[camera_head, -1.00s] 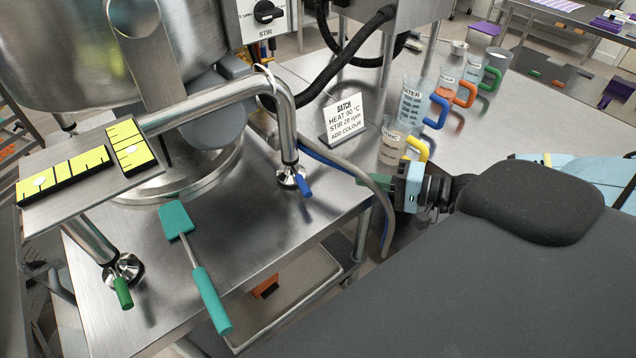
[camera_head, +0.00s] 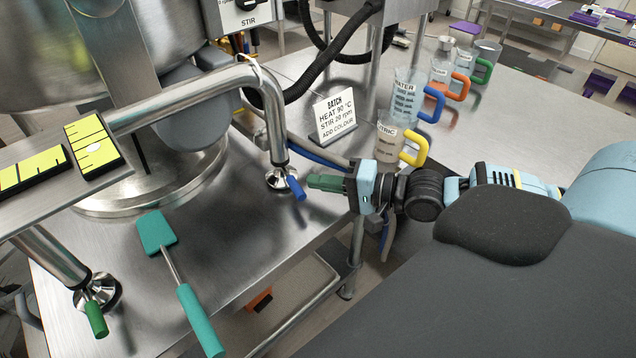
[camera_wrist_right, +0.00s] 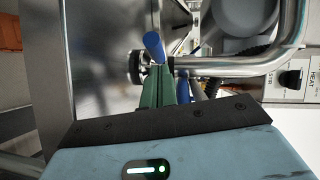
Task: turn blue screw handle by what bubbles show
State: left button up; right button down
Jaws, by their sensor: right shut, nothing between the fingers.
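The blue screw handle (camera_head: 297,188) sticks out from the foot of the bent steel leg at the kettle's right. It also shows in the right wrist view (camera_wrist_right: 154,47). My right gripper (camera_head: 312,182) is shut and empty, its green fingers (camera_wrist_right: 170,88) pointing at the blue handle from the right. The tips are very close to it; I cannot tell whether they touch. Two yellow levels lie on the plate at left. The right level (camera_head: 93,147) shows a white bubble around mid-length. The left level (camera_head: 28,176) is cut by the frame edge, its bubble out of view.
A green screw handle (camera_head: 96,319) is on the near-left foot. A teal spatula (camera_head: 180,265) lies on the steel table. The batch sign (camera_head: 336,117) and the yellow-handled jug (camera_head: 395,146) stand behind my right gripper. Several other jugs stand farther back.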

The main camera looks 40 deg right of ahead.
jog(key=shift+w+a, duration=0.1)
jog(key=shift+a, duration=0.25)
pick_arm(q)
jog(key=shift+s, duration=0.4)
pick_arm(e)
jog(key=shift+f, duration=0.1)
pick_arm(q)
jog(key=shift+f, duration=0.1)
pick_arm(e)
jog(key=shift+a+p, duration=0.5)
jog(key=shift+a, duration=0.4)
pick_arm(q)
jog(key=shift+w+r, duration=0.5)
jog(key=shift+r, duration=0.15)
pick_arm(e)
jog(key=shift+f, duration=0.1)
pick_arm(q)
jog(key=shift+w, duration=0.1)
pick_arm(e)
jog(key=shift+d, duration=0.1)
